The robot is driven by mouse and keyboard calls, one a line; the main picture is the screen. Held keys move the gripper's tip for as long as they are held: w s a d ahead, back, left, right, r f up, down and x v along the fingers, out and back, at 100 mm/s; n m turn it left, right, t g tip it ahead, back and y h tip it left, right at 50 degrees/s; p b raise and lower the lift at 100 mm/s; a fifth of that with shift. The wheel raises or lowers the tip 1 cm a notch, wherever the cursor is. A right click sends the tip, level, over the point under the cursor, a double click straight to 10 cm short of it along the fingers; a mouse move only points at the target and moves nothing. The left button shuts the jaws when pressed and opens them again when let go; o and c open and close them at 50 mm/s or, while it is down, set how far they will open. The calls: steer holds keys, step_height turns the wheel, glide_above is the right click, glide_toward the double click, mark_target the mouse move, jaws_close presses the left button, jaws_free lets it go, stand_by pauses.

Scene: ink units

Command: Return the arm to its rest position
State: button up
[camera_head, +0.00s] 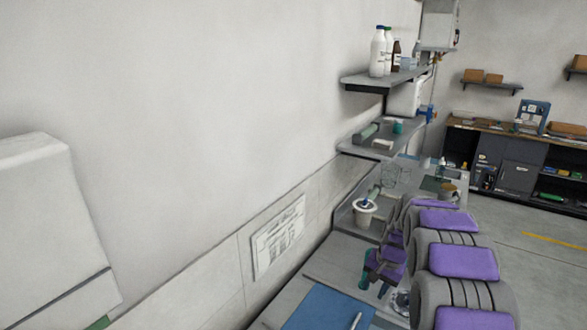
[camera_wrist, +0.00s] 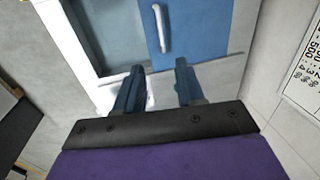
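My gripper (camera_wrist: 160,66) shows in the wrist view with its two dark blue fingers apart and nothing held between them. It points toward a blue panel or mat (camera_wrist: 205,30) with a pale stick-like piece (camera_wrist: 161,28) on it. A white patch shows beside and behind the left finger. In the head view, my purple and grey arm runs along the right side, beside the bench. The far end of the arm is small and partly hidden by its own links there.
A blue mat (camera_head: 322,308) lies on the grey bench at the bottom. A white cup (camera_head: 364,214) stands farther along it. Two wall shelves (camera_head: 380,141) (camera_head: 372,78) hold bottles and small items. A white box (camera_head: 50,220) is at left. Open floor (camera_head: 535,245) lies right.

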steer(key=s+a+r+n+g, duration=0.1)
steer(key=s+a+r, duration=0.25)
steer(key=s, duration=0.35)
steer(key=s+a+r+n, duration=0.2)
steer(key=s+a+r, duration=0.15)
steer(key=s, duration=0.45)
steer(key=s+a+r+n+g, duration=0.1)
steer(key=s+a+r, duration=0.1)
steer(key=s+a, duration=0.35)
steer(key=s+n+g+h+b, duration=0.1)
steer(key=s+n, duration=0.2)
steer(key=s, duration=1.9)
steer(key=shift+s+a+f+h, duration=0.25)
steer(key=shift+a+f+h, duration=0.1)
steer(key=shift+f+h, duration=0.05)
